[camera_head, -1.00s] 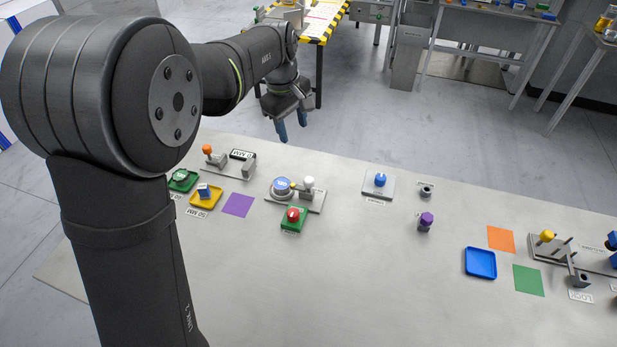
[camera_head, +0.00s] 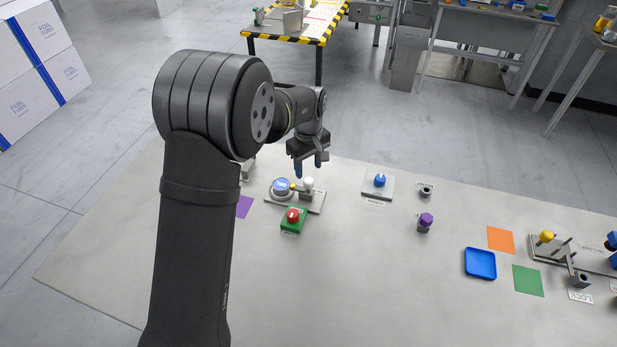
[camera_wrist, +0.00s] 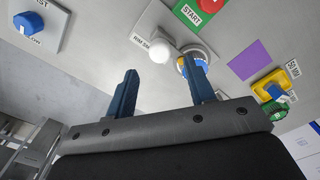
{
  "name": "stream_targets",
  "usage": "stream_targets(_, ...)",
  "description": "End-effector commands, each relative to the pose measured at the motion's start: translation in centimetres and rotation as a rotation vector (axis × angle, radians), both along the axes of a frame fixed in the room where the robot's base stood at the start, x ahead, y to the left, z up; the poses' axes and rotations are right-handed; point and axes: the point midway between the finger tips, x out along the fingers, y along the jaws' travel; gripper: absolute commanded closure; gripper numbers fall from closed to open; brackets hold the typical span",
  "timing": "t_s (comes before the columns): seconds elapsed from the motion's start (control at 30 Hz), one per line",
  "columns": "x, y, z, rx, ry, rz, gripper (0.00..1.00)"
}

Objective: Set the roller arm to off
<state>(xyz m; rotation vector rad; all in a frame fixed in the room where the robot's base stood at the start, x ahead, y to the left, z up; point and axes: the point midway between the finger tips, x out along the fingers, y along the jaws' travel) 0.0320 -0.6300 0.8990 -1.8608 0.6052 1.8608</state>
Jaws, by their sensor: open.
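A grey plate (camera_head: 316,205) on the table carries a blue-topped round unit (camera_head: 281,186) and a post with a white ball knob (camera_head: 308,183). A short arm lies between them; I cannot tell which way it is set. My gripper (camera_head: 308,166) is open and empty, with blue fingers pointing down, near the white knob and apart from it. In the wrist view the white knob (camera_wrist: 160,50) shows beyond the gap between the fingertips (camera_wrist: 160,75), with the blue-topped unit (camera_wrist: 192,66) behind the right finger. A label beside the knob is only partly readable.
A red START button on a green box (camera_head: 293,219) stands close in front of the plate. A blue knob on a plate (camera_head: 380,181) and a purple knob (camera_head: 426,220) stand to the right. My arm hides the table's left part. The front middle of the table is clear.

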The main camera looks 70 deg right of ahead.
Motion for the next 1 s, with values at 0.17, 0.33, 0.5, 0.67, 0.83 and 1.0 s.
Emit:
stream_targets(0.17, 0.0, 0.1, -3.3, 0.003, 0.0, 0.0, 0.51)
stream_targets(0.33, 0.0, 0.0, -4.9, 0.001, 0.0, 0.0, 0.51)
stream_targets(0.5, 0.0, 0.0, -5.4, -0.001, 0.001, 0.0, 0.51)
stream_targets(0.67, 0.0, 0.0, -5.4, -0.001, 0.001, 0.0, 0.51)
stream_targets(0.83, 0.0, 0.0, -5.3, -0.001, 0.001, 0.0, 0.78)
stream_targets(1.0, 0.0, 0.0, -5.3, -0.001, 0.001, 0.0, 1.0)
